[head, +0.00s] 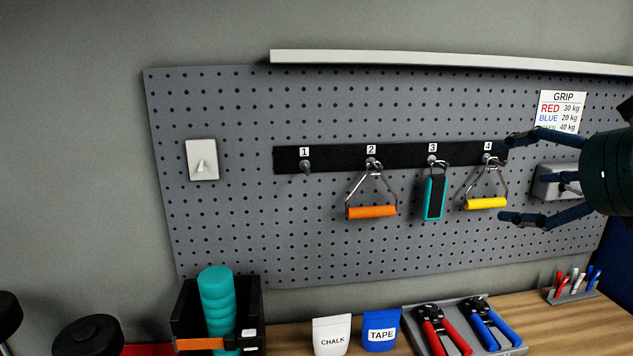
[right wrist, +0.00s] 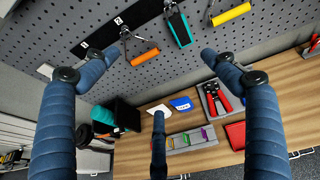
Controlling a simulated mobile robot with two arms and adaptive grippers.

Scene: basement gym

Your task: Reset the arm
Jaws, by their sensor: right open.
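My right gripper (head: 506,178) comes in from the right edge of the head view, its dark blue fingers spread wide and empty. It is in front of the pegboard (head: 230,235), beside hook 4 and the yellow handle (head: 486,203). One fingertip overlaps the end of the black hook strip (head: 395,158) in the picture. In the right wrist view the open fingers (right wrist: 163,95) frame the bench below, with nothing between them. My left gripper is not in view.
Hook 1 (head: 306,167) is bare. An orange handle (head: 371,212) and a teal strap (head: 434,198) hang from hooks 2 and 3. The wooden bench (head: 560,325) below holds a chalk bag (head: 331,337), tape bag (head: 381,330), a tray of hand grips and a black bin (head: 249,315).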

